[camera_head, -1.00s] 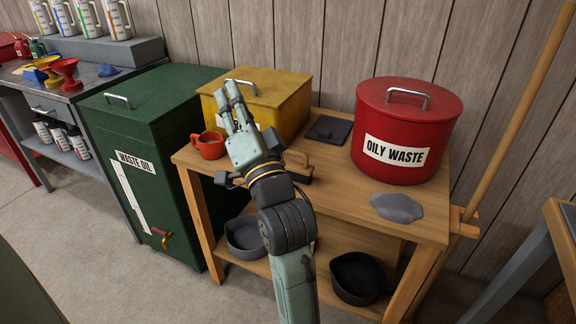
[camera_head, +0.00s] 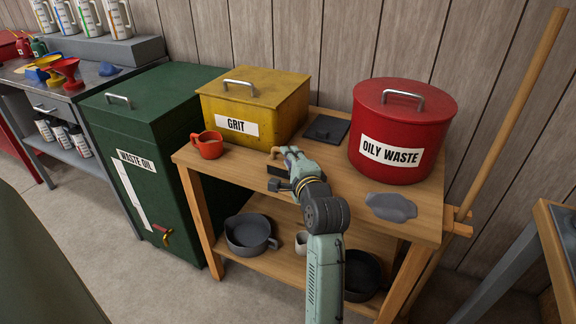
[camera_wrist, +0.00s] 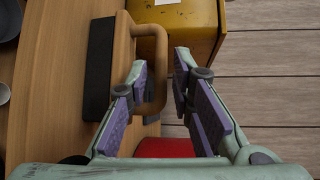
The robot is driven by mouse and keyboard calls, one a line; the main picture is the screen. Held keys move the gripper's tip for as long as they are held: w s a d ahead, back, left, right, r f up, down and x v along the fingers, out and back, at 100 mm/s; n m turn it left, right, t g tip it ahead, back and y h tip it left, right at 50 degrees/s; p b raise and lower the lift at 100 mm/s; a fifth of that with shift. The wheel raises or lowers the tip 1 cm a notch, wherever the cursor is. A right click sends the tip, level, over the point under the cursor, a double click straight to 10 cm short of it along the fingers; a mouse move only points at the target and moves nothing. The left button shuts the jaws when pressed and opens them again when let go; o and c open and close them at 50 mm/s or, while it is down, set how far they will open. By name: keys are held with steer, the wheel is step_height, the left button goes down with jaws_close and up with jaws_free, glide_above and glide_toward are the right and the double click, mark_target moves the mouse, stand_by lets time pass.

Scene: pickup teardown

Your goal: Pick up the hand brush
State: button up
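The hand brush (camera_head: 277,170) lies on the wooden bench, its dark bristle strip and a bit of wood showing left of my gripper in the head view. My arm hides the rest. In the wrist view the brush (camera_wrist: 122,65) shows a black bristle strip at left and a looped wooden handle at right. My gripper (camera_head: 287,153) is over the brush. In the wrist view my gripper (camera_wrist: 158,68) is open, with the handle loop showing in the gap between its fingers, nearer the left finger. I cannot tell whether the fingers touch it.
A yellow grit box (camera_head: 262,108) stands behind the brush, an orange-red mug (camera_head: 208,147) left of it. A red oily waste bin (camera_head: 402,135) stands to the right. A dark flat item (camera_head: 326,129) and grey rag-like patch (camera_head: 391,207) lie on the bench (camera_head: 225,165).

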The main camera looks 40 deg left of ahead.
steer(key=shift+x, duration=1.55)
steer(key=shift+c, duration=0.2)
jaws_close()
